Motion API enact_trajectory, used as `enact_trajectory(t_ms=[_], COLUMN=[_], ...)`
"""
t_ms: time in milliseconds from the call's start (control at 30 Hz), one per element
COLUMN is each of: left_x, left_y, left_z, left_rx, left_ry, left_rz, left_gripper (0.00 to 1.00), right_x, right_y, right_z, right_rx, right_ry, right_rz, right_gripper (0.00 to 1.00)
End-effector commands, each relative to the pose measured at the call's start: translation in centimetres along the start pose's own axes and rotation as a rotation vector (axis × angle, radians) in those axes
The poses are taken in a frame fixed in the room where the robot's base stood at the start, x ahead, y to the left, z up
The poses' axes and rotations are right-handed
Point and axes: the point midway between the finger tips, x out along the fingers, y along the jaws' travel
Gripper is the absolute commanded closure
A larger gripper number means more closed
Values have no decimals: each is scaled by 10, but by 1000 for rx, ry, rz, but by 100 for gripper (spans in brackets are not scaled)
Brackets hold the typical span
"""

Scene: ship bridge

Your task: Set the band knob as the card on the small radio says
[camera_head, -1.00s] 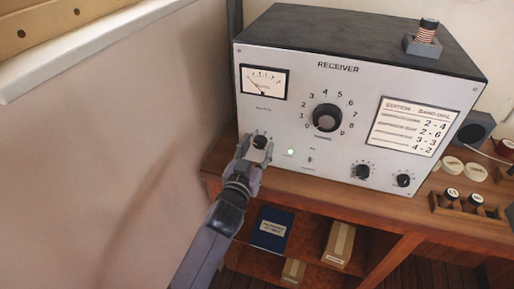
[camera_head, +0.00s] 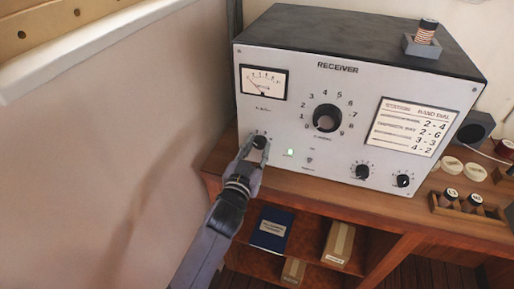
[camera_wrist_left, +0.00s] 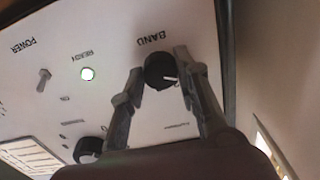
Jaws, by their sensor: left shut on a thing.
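The band knob (camera_head: 259,142) is a small black knob at the lower left of the grey receiver's front (camera_head: 300,130). It also shows in the left wrist view (camera_wrist_left: 160,71), under the word BAND, with a white pointer mark. My left gripper (camera_head: 255,150) is shut on it, with one finger on each side; its fingers show in the left wrist view (camera_wrist_left: 158,78). A white card (camera_head: 415,127) with station, band and dial columns is on the receiver's right side; its number pairs include 2-4, 2-6, 3-3 and 4-2. No separate small radio is identifiable. My right gripper is not in view.
A large tuning knob (camera_head: 327,118) is mid-panel, with a meter (camera_head: 264,83) above the band knob. A lit green lamp (camera_head: 291,152) and toggle switch (camera_head: 309,160) are right of my gripper. Two small knobs sit lower right. A coil (camera_head: 427,31) stands on top.

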Motion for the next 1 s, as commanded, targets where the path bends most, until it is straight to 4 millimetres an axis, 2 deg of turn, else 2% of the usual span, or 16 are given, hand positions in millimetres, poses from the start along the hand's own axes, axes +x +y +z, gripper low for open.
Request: enact_trajectory(t_ms=[267,1000], left_x=[0,0], left_y=[-1,0], left_z=[-1,-1], left_rx=[200,903], left_ry=[-1,0], left_rz=[-1,0], left_gripper=[98,98], right_x=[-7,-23], right_y=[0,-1], right_z=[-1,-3], right_rx=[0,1], right_ry=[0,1], right_rz=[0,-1], right_gripper=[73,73])
